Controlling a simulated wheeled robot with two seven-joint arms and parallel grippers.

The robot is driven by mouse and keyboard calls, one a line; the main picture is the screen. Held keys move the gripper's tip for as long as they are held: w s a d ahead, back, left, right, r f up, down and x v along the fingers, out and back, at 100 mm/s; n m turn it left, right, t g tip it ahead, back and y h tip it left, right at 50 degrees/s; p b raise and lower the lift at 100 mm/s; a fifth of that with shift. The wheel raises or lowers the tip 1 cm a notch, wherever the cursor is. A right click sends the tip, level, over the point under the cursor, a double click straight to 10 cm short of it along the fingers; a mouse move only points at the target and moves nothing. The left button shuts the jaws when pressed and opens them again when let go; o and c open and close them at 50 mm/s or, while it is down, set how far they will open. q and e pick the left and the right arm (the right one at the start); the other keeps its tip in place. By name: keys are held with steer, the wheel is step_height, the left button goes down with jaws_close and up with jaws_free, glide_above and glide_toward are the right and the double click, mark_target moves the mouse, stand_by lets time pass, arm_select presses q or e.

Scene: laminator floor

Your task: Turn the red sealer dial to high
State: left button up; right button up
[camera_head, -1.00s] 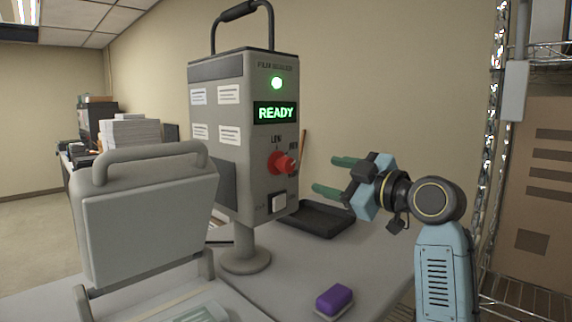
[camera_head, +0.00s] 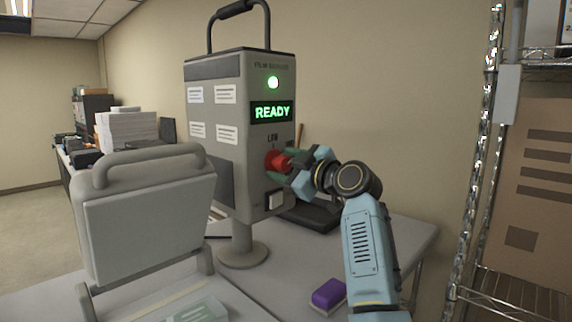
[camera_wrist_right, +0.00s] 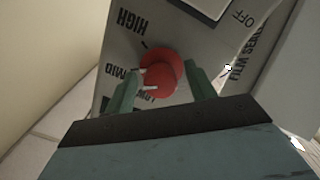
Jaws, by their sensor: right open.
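The red dial (camera_head: 275,161) is on the front of the grey film sealer (camera_head: 228,185), below the lit green READY display (camera_head: 272,112). In the right wrist view the dial (camera_wrist_right: 160,72) shows white marks on its lower left side, with HIGH, MID and LOW lettering around it. I cannot tell exactly which setting it points to. My right gripper (camera_head: 289,165) is at the dial, its green fingers open. In the wrist view the fingers stand on either side of the dial, with a visible gap at the right finger. My left gripper is not in view.
A white switch (camera_head: 275,200) sits below the dial. A black tray (camera_head: 315,217) lies behind my right gripper. A purple block (camera_head: 328,293) lies at the table's front. A grey hinged press (camera_head: 150,215) stands left, and a wire rack (camera_head: 480,170) right.

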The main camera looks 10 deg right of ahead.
steer(key=c, duration=1)
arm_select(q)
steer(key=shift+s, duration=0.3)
arm_select(e)
steer(key=shift+o, duration=0.2)
